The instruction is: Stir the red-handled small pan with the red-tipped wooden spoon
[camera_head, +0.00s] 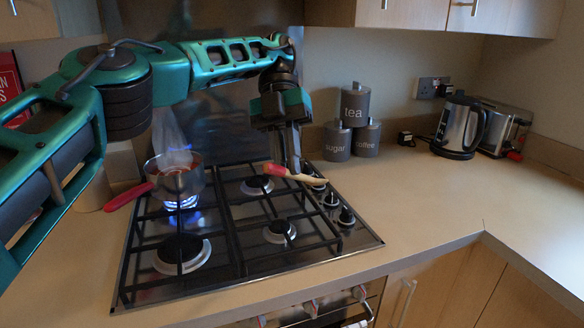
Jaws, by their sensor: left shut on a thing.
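The red-handled small pan (179,183) sits on the back-left burner, over a blue flame, with steam rising from it. Its red handle points down and left. The red-tipped wooden spoon (308,179) is on the right side of the hob, its red end to the left and pale wood to the right. My left gripper (291,168) comes down from above and is shut on the spoon, to the right of the pan and apart from it. The spoon lies roughly level, just above the burner grates as far as I can tell. My right gripper is not in view.
The black gas hob (226,281) has several other burners, unlit. Grey canisters (354,104) stand behind it on the right. A kettle (460,127) and a toaster (507,130) stand at the back right. The right-hand worktop (440,195) is clear.

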